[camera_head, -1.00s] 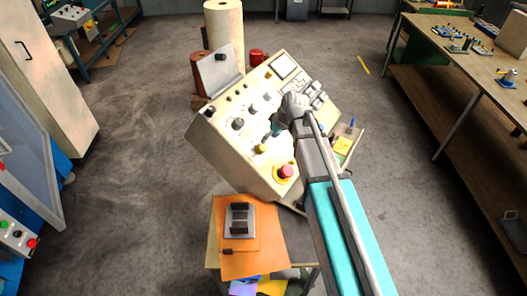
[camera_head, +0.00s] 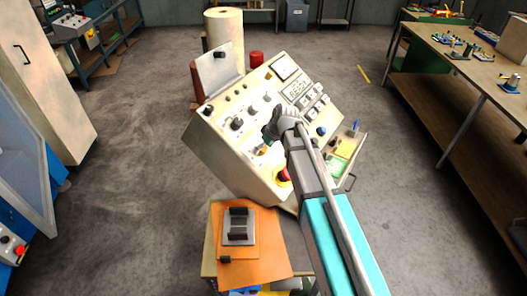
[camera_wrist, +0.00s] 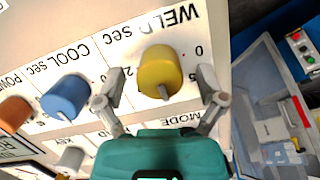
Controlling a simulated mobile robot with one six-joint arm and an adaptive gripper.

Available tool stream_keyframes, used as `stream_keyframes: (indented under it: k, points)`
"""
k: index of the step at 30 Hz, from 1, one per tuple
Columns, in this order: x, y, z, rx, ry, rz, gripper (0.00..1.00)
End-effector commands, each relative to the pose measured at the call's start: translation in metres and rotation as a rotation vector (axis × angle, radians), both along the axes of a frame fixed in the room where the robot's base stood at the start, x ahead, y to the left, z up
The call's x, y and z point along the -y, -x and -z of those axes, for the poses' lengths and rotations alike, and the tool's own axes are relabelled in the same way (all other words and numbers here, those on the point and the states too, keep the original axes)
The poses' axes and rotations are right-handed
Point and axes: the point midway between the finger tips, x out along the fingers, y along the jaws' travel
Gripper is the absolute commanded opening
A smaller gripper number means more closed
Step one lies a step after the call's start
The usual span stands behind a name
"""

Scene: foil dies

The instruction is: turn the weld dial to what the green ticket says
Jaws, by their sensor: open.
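The weld dial (camera_wrist: 158,70) is a yellow knob under the "WELD sec" label in the wrist view, seen upside down. Its grey pointer faces the bottom of the picture, towards my gripper. A "0" and a "5" show to its right; part of a "2" shows to its left. My gripper (camera_wrist: 159,97) is open, with one finger on each side of the dial's lower part; contact cannot be told. In the head view my gripper (camera_head: 268,136) mostly hides the dial. The green ticket (camera_head: 336,166) lies on the console's side shelf, its writing too small to read.
The sloped console (camera_head: 222,154) also carries a blue COOL knob (camera_wrist: 66,97), an orange POWER knob (camera_wrist: 14,112) and a grey knob (camera_wrist: 71,158). A red stop button (camera_head: 283,175) sits near my arm. A yellow note (camera_head: 345,148) lies by the ticket.

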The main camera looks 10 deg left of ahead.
Motion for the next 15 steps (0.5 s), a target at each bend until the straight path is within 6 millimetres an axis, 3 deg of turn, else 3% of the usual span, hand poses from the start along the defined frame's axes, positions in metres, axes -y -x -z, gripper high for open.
stream_keyframes:
  k: [11,15]
  points:
    - [-0.0006,-0.0002,0.0012,0.000,0.000,0.000,0.89]
    - [-0.0006,-0.0002,0.0012,0.000,0.000,0.000,0.63]
